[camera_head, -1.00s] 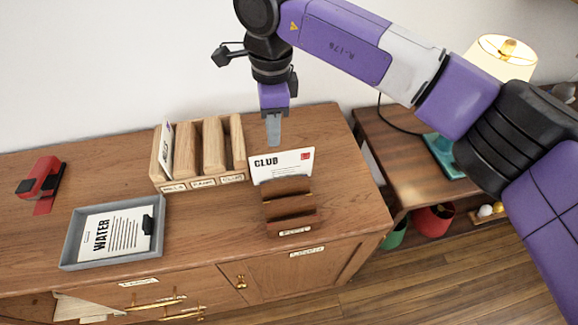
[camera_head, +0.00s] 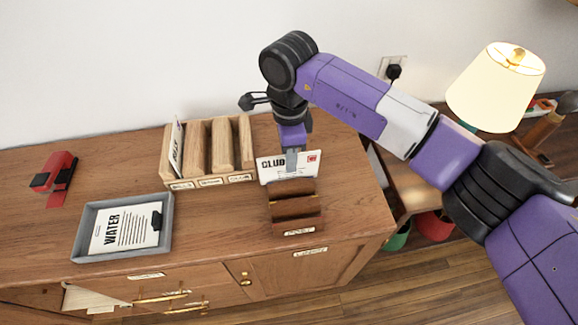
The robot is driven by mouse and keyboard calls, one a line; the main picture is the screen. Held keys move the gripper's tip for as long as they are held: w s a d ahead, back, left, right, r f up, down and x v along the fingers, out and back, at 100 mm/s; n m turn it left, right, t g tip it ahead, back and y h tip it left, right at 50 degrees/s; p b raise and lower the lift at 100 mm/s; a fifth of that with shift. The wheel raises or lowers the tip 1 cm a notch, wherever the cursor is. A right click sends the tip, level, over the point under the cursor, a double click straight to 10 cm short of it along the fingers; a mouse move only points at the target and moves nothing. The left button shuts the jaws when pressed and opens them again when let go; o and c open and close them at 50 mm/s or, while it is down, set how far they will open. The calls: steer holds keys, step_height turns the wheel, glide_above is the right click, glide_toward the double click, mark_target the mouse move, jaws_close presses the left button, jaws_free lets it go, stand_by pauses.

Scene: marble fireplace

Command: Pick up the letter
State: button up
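The white letter marked "CLUB" (camera_head: 271,170), with a red stamp at its right, stands upright at the back of a dark wooden letter rack (camera_head: 294,209) labelled at its front. My gripper (camera_head: 292,160) points down at the letter's top edge, and its grey finger overlaps the letter in the picture. I cannot tell whether the fingers are around the letter or only in front of it. The finger gap is not visible from this side.
A light wooden sorter (camera_head: 240,178) with slots holds another letter (camera_head: 177,148) at its left. A grey tray (camera_head: 80,235) holds a "WATER" paper (camera_head: 125,228). A red stapler-like object (camera_head: 58,175) lies far left. A lamp (camera_head: 497,85) stands at the right. The cabinet top's right end is clear.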

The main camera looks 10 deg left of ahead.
steer(key=shift+c, duration=0.4)
jaws_close()
stand_by(0.9)
